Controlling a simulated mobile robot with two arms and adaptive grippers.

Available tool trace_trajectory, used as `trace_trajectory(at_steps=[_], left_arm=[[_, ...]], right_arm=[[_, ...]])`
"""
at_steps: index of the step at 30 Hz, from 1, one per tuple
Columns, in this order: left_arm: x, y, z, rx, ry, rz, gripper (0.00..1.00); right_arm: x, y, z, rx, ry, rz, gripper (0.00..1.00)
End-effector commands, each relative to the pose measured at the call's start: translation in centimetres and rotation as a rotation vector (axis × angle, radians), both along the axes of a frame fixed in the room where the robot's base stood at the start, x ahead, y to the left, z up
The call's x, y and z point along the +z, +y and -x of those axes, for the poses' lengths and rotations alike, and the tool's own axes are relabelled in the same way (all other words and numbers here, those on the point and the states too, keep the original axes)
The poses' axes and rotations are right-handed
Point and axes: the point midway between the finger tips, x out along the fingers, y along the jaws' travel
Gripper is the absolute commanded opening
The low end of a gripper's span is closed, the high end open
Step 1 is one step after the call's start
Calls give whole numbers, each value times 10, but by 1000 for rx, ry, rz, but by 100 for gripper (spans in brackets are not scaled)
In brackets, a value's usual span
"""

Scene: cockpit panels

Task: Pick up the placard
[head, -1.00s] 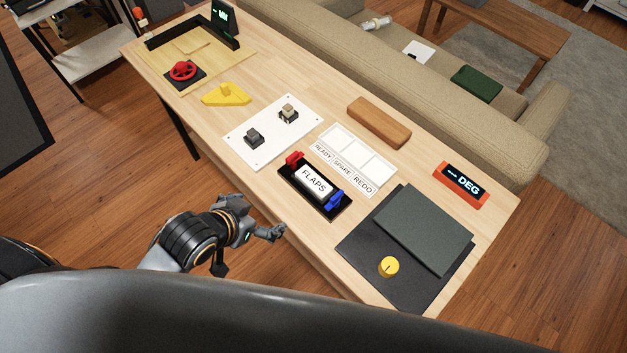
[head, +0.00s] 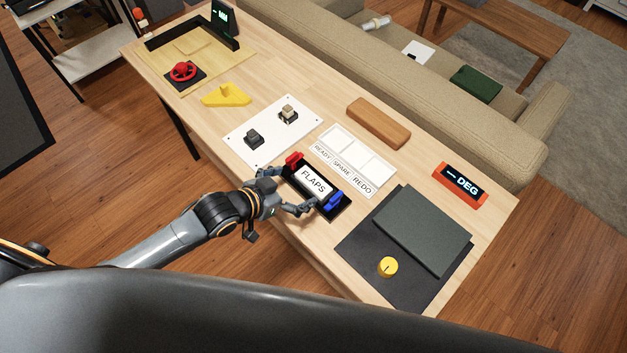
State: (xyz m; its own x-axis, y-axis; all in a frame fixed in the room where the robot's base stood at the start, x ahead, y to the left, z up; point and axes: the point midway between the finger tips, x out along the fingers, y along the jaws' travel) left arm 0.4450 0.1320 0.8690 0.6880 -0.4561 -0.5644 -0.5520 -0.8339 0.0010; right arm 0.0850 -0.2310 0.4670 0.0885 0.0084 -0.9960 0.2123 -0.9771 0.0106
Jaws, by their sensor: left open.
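The white placard marked FLAPS (head: 313,180) lies in a black holder (head: 341,213) near the front edge of the table. A red clip (head: 293,159) is at the holder's upper left end and a blue clip (head: 335,199) at its lower right end. My left gripper (head: 291,190) is open at the holder's near side, its fingers spread and pointing toward the placard. I cannot tell whether a finger touches the holder. My right gripper is out of view.
Beyond the holder lies a white tray labelled READY, SPARE, REDO (head: 352,160). A white switch panel (head: 262,146) is to the left. A wooden block (head: 379,123) and an orange DEG display (head: 460,185) lie farther back.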

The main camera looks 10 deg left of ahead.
Motion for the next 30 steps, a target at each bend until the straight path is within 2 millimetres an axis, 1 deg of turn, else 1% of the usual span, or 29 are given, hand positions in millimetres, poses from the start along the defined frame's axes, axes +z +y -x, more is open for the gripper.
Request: trace_trajectory(at_steps=[5,12,15,24,26,27,30], left_arm=[[-7,-5,-7,0,1,-1,100],[-30,-19,-25,1,0,1,100],[-36,-23,-31,-1,0,-1,100],[-39,-24,-33,-1,1,-1,100],[-39,-24,-33,-1,1,-1,88],[-39,-24,-33,-1,1,-1,80],[-39,-24,-33,-1,2,-1,63]], right_arm=[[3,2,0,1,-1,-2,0],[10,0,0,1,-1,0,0],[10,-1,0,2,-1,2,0],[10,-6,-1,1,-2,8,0],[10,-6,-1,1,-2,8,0],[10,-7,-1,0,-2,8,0],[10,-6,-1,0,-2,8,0]])
